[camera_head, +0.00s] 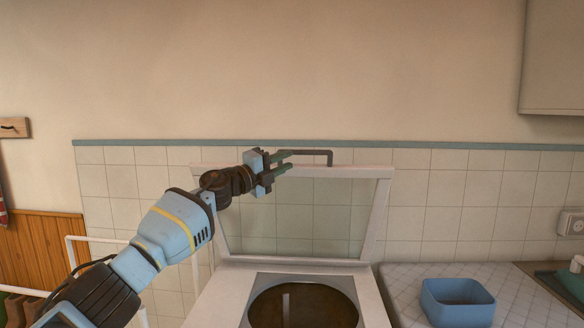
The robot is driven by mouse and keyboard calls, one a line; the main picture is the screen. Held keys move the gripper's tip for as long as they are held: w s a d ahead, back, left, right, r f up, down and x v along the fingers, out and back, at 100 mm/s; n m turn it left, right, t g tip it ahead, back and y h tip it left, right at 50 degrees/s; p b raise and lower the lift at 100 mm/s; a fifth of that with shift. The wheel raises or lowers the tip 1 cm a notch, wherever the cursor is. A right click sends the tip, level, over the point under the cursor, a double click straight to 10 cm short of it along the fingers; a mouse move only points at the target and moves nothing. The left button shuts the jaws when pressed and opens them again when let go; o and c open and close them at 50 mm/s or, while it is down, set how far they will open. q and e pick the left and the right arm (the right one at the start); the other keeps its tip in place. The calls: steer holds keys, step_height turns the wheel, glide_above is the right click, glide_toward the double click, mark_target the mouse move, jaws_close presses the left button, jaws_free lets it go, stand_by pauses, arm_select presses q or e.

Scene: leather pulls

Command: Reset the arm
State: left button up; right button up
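My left arm reaches in from the lower left. Its gripper (286,162) is at the top edge of the raised lid, at the left end of the dark bar handle (330,154). Its two fingers are apart, and nothing is visibly clamped between them. I cannot tell whether a finger touches the handle. The lid (374,222), a white frame with a see-through pane, stands up at the back of a white top-opening machine (220,293). The round dark opening (325,306) below is uncovered. My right gripper is not in view.
A blue square bin (457,302) stands on a quilted pale surface (405,287) to the right of the machine. A white rail (98,239) is at the left. A wall cabinet (556,60) hangs at the upper right. The air above the lid is clear.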

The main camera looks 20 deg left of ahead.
arm_select(q)
steer(key=s+d+f+n+t+y, duration=0.1)
steer(key=d+f+n, duration=0.25)
steer(key=f, duration=0.35)
steer(key=s+d+f+n+t+y, duration=0.1)
steer(key=d+f+n, duration=0.25)
steer(key=f, duration=0.45)
steer(key=s+d+f+n+g+y, duration=0.1)
steer(key=s+f+n+y, duration=0.3)
steer(key=f, duration=0.5)
steer(key=s+d+f+n+g+y, duration=0.1)
steer(key=s+f+n+y, duration=0.1)
steer(key=s+f+n, duration=0.55)
steer(key=s+a+f+n+g+y, duration=0.1)
steer(key=s+f+n+g+y, duration=0.45)
steer(key=s+f, duration=1.35)
steer(key=s+a+f+g+h, duration=0.15)
steer(key=s+g, duration=0.35)
steer(key=s, duration=0.9)
steer(key=s+f+g+h, duration=0.2)
steer(key=s+g, duration=0.3)
steer(key=s, duration=0.9)
steer(key=w+d+f+t+h, duration=0.1)
steer(key=w+d+f+t, duration=0.2)
steer(key=w+f+t, duration=0.3)
steer(key=shift+w+f+n+t+h, duration=0.15)
steer(key=shift+f+n+t+h, duration=0.3)
steer(key=shift+f, duration=1.35)
